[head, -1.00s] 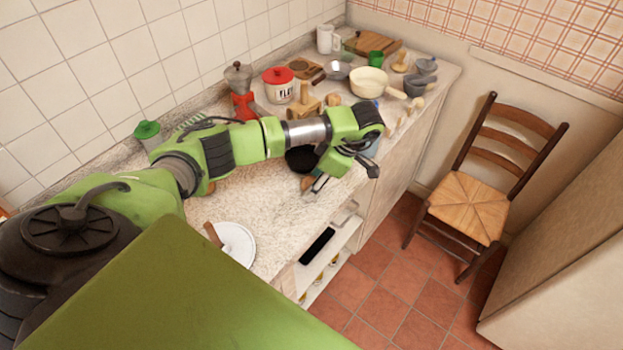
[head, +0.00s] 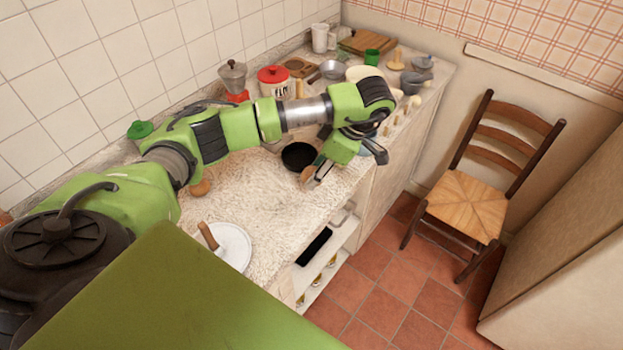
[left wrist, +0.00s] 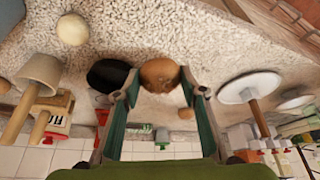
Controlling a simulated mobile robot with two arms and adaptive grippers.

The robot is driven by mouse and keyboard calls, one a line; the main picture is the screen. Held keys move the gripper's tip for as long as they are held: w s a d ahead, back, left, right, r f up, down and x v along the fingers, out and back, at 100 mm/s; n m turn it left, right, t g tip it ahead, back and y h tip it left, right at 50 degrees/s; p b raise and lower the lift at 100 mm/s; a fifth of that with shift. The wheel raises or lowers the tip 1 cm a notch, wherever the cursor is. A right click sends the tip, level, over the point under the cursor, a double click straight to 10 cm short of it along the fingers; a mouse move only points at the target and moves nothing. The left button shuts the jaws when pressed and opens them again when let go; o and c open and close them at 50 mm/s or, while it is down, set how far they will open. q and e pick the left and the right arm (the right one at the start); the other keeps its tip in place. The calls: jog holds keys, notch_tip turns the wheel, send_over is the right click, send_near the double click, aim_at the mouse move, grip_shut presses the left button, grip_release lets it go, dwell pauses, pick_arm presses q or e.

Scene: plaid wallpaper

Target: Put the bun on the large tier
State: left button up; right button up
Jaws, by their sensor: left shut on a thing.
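The bun (head: 306,174) is round and brown. My left gripper (head: 315,178) is shut on it near the front edge of the counter. In the left wrist view the bun (left wrist: 160,73) sits between the two fingertips; whether it is clear of the counter is hard to tell. A white round tier (head: 236,247) with a wooden post lies on the near part of the counter, apart from the gripper. It also shows at the right of the left wrist view (left wrist: 240,88), with another white disc (left wrist: 295,103) beyond it. My right gripper is not in view.
A black pan (head: 298,156) is right beside the bun. A red-lidded jar (head: 274,82), a moka pot (head: 233,77) and a pale bowl (head: 362,73) stand farther back. A small brown round thing (head: 200,187) lies near the wall side. The counter between pan and tier is mostly clear.

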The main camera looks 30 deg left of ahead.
pick_arm(q)
jog(key=s+d+r+m+t+h+b, duration=0.2)
jog(key=s+d+r+m+t, duration=0.1)
jog(key=m, duration=0.7)
jog(key=s+d+r+m+t+h+b, duration=0.2)
jog(key=d+r+m, duration=0.4)
jog(key=m, duration=0.5)
jog(key=shift+s+d+m+t+h, duration=0.3)
jog(key=shift+s+d+t, duration=0.35)
jog(key=shift+d, duration=0.5)
